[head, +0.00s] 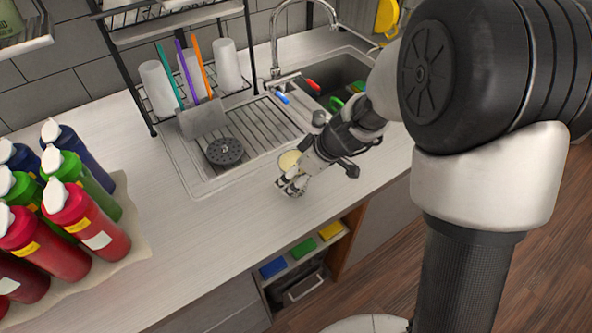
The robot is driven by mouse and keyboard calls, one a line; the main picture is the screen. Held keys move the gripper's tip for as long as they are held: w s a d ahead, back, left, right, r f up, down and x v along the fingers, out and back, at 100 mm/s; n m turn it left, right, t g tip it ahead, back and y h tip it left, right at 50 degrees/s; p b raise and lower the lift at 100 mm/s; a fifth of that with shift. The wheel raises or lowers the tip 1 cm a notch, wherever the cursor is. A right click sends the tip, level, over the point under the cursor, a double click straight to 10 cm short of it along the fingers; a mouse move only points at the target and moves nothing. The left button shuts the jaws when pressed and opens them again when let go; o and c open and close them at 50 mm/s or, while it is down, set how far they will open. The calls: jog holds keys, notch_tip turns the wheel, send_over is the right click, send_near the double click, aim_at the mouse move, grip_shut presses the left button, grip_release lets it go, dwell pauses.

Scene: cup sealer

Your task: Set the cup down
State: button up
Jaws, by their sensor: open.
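A small round cream-topped thing (289,160), which looks like the cup, shows just behind my gripper, by the front edge of the sink's drainboard. My gripper (292,186) is open above the pale counter (225,225), in front of the cup and partly covering it. I cannot tell whether the fingers are around the cup or beside it, nor whether the cup's base touches the surface.
A sink (340,80) with colored utensils and a tall faucet (275,45) lies behind my gripper. A wire rack (140,75) holds white tumblers. Several capped bottles (88,225) crowd the left counter. Open counter lies between the bottles and my gripper.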

jog(key=s+d+r+m+h+p, duration=0.15)
jog(key=s+d+r, duration=0.25)
jog(key=s+r, duration=0.4)
jog(key=s+d+r+m+p, duration=0.1)
jog(key=s+d+r+m, duration=0.3)
jog(key=r, duration=0.6)
jog(key=s+d+r+m+t+h, duration=0.1)
jog(key=s+d+m, duration=0.5)
jog(key=s, duration=0.7)
jog(key=shift+s+d+r+h, duration=0.15)
jog(key=shift+s+r+h, duration=0.25)
jog(key=shift+h, duration=0.85)
jog(key=shift+w, duration=0.1)
jog(key=shift+f+b, duration=0.2)
jog(key=shift+b, duration=0.1)
